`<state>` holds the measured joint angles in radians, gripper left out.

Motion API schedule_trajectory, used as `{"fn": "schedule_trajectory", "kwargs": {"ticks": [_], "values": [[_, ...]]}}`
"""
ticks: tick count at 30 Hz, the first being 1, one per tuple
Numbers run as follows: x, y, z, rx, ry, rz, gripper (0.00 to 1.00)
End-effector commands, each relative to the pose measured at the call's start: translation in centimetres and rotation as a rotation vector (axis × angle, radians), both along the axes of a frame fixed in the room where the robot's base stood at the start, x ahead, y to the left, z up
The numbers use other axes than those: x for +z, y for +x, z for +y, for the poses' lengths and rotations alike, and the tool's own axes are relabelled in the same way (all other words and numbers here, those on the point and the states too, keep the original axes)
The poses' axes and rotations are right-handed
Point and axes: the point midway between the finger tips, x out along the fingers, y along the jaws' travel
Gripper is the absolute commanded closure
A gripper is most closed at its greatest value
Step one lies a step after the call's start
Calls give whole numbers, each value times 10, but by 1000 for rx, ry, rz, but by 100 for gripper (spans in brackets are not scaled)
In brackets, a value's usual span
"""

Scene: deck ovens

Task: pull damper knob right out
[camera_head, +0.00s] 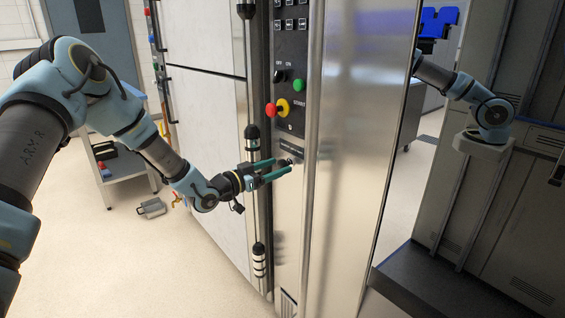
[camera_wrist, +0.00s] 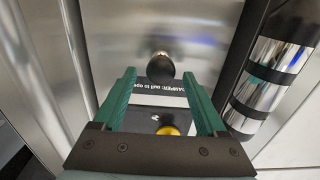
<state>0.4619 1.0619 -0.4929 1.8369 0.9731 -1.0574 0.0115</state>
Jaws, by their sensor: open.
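The damper knob (camera_wrist: 160,67) is a round black knob on a bright metal stem, standing out from the steel oven panel. In the wrist view it sits between the tips of my gripper's green fingers (camera_wrist: 160,75), with a visible gap on each side. A label (camera_wrist: 150,87) reading "DAMPER: pull to open", partly hidden, is beside it. In the head view my gripper (camera_head: 283,167) is open at the narrow panel, below the emergency stop. The knob is mostly hidden there by the fingers. I cannot tell whether any finger touches it.
A red and yellow emergency stop (camera_head: 278,108) and a green button (camera_head: 298,85) are above my gripper. A black and silver cylindrical fitting (camera_wrist: 262,85) stands close beside the fingers. A grey cart (camera_head: 122,165) is at left; the floor between is mostly clear.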

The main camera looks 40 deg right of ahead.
Motion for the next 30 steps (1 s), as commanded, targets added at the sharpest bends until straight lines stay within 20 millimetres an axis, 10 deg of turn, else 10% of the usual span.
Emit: {"fn": "schedule_trajectory", "kwargs": {"ticks": [17, 30], "values": [[-1, -1, -28, 0, 1, 0, 26], [0, -1, -27, 0, 1, 0, 75]]}}
